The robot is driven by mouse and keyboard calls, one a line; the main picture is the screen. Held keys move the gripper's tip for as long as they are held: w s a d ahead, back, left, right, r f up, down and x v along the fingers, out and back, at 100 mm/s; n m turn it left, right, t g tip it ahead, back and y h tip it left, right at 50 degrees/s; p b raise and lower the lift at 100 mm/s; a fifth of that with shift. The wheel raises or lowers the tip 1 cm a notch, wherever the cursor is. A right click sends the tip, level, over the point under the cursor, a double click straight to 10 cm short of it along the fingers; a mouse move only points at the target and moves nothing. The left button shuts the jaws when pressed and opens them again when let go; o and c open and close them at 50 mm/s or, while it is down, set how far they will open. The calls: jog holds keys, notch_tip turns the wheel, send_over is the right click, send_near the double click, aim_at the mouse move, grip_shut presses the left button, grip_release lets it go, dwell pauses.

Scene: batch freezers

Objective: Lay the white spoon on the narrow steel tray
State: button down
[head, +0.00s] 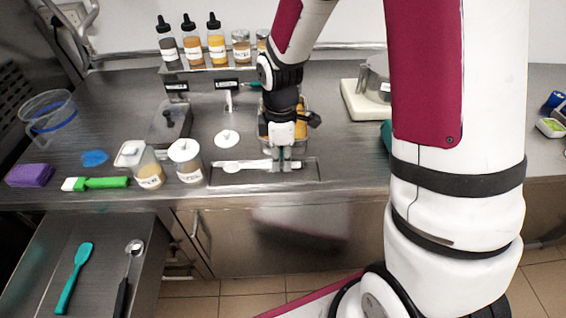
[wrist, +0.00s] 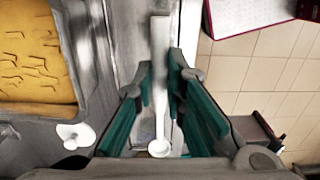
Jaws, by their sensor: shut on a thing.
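The white spoon (head: 246,166) lies lengthwise over the narrow steel tray (head: 307,176) near the counter's front edge, its bowl toward the left. My gripper (head: 282,166) points down over the tray and is shut on the spoon's handle. In the wrist view, the spoon (wrist: 160,112) runs between the teal fingers of my gripper (wrist: 161,80), bowl toward the bottom. The steel tray (wrist: 128,40) shows beneath it. The spoon looks level and very close to the tray floor; I cannot tell whether it touches.
Lidded jars (head: 187,165) stand just left of the tray. A white lid (head: 227,137) lies behind it. A pan of yellow stuff (wrist: 35,55) is close by in the wrist view. A green-handled brush (head: 100,183) and purple sponge (head: 30,175) lie further left.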

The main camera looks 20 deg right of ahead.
aim_at(283, 173)
jog(key=shift+w+d, duration=0.5)
jog(key=shift+w, duration=0.2)
jog(key=shift+f, duration=1.8)
jog(key=shift+f, duration=0.1)
jog(key=c, duration=1.6)
grip_release()
jog(key=shift+f, duration=0.1)
jog(key=shift+c, duration=0.2)
notch_tip(283, 173, up, 12)
jog(key=s+r+m+t, duration=0.5)
jog(key=s+r+m, duration=0.9)
jog(key=s, duration=0.6)
notch_tip(283, 173, up, 3)
jog(key=shift+f, duration=0.2)
